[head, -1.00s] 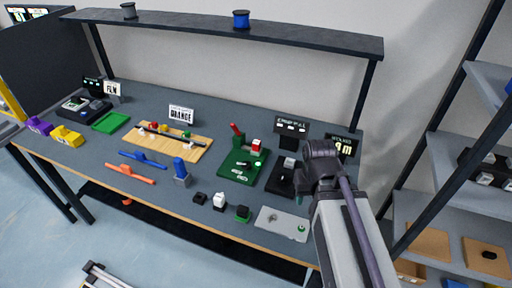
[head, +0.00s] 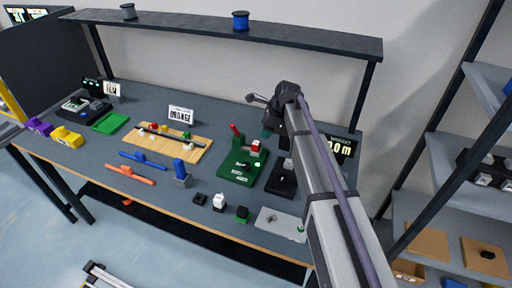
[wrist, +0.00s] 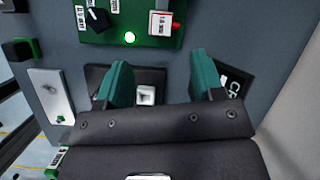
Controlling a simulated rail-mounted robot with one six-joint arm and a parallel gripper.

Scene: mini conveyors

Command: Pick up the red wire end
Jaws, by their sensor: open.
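A wooden board (head: 196,152) lies on the bench left of centre and carries a dark strand with small coloured ends. A small red piece (head: 154,127) at its back edge looks like the red wire end, but it is too small to be sure. My gripper (wrist: 159,60) is open, with two teal fingers apart and nothing between them. In the wrist view it hangs over a black device with a white button (wrist: 146,95). In the head view my gripper is right of the board, partly hidden by my arm. The board is not in the wrist view.
A green device (head: 232,176) with a red lever stands between the board and my arm; it also shows in the wrist view (wrist: 130,12). Small blocks and a grey plate (head: 276,222) lie along the front. A dark shelf (head: 185,19) spans the back above the bench.

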